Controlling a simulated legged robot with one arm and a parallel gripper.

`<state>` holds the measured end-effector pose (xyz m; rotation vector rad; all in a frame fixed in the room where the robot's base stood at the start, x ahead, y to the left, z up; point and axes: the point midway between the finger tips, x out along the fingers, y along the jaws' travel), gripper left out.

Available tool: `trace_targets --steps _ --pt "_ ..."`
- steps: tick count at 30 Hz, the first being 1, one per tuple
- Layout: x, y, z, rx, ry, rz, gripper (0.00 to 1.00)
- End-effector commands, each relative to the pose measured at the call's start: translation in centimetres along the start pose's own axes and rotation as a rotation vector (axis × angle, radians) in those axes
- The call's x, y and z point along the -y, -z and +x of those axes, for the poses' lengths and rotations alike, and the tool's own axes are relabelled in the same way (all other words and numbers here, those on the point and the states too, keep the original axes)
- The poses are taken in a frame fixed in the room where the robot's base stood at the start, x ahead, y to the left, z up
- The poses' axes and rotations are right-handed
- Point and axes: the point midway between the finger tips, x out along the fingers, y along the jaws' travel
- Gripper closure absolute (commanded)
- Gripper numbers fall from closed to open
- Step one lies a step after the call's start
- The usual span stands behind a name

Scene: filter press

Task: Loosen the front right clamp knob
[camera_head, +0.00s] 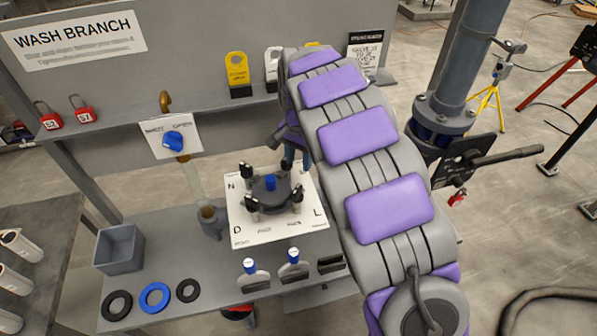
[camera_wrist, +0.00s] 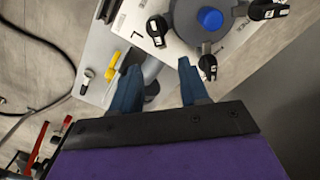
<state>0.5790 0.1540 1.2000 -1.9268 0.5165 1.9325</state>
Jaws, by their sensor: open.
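The filter press (camera_head: 268,188) is a dark round body with a blue centre cap, on a white lettered plate (camera_head: 240,232). Black clamp knobs stand around its rim. The front right clamp knob (camera_head: 297,193), nearest the plate's "L" corner, shows in the wrist view (camera_wrist: 157,30) at upper left. Another knob (camera_wrist: 208,66) is closer to my right finger there. My gripper (camera_head: 293,158) is open and empty, with blue fingers (camera_wrist: 160,88), behind and right of the press. It is apart from the front right knob. My arm covers part of the plate's right side in the head view.
A grey box (camera_head: 119,249) and several rings (camera_head: 155,297) lie on the bench's left. Blue-topped handles (camera_head: 293,258) line the front edge. A blue valve knob (camera_head: 173,142) stands behind left. A grey column (camera_head: 448,75) and black lever (camera_head: 500,157) are at right.

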Motion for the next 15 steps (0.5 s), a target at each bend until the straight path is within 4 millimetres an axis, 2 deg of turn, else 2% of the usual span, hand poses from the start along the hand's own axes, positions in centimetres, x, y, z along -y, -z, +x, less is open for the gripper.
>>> trace_targets --steps 1,6,15 --pt "0.1 0.1 -1.2 -0.003 0.004 0.0 0.55" --pt "0.2 0.1 -4.1 -0.004 0.004 -0.002 0.55" --pt "0.1 0.0 -5.8 -0.001 -0.002 -0.001 0.55"
